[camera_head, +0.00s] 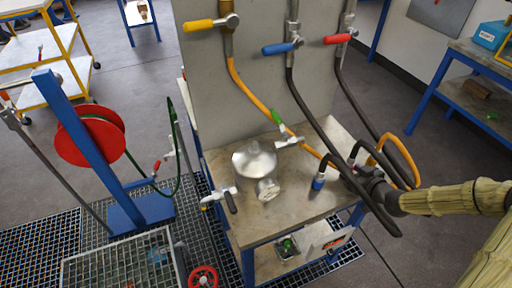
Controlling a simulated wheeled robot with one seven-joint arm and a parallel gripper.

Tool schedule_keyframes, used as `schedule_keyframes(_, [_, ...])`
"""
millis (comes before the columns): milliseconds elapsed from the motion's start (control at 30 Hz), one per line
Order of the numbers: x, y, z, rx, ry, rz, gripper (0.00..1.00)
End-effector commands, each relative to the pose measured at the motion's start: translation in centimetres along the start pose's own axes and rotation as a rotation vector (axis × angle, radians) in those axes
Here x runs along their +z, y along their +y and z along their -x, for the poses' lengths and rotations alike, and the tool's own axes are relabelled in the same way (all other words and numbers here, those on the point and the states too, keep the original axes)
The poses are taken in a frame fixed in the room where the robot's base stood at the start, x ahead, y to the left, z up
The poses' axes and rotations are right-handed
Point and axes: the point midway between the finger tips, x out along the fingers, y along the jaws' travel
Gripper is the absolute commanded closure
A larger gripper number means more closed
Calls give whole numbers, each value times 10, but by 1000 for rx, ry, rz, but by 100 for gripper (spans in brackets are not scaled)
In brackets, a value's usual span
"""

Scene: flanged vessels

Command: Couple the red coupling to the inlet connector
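The silver flanged vessel (255,163) stands on the grey-topped bench (290,215). It has a side fitting with a lever at its upper right (289,143), a round flanged port at its front (267,189) and a valve with a dark handle at its left (228,197). I cannot tell which is the inlet connector. My gripper (366,181) is at the bench's right edge, right of the vessel and apart from it, among dark and orange hoses. Its fingers are dark and partly hidden by the hoses. I cannot make out a red coupling.
A blue-ended coupling (318,182) hangs on a dark hose near my gripper. Yellow (200,25), blue (279,47) and red (339,39) valve handles are on the grey panel. A red hose reel (90,136) stands left. The bench front is clear.

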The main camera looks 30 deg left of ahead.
Motion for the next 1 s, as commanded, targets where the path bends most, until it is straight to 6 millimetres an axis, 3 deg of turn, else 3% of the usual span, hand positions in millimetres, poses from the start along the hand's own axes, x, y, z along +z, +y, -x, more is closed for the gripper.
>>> schedule_keyframes(1000, [-38,0,14,0,1,0,100])
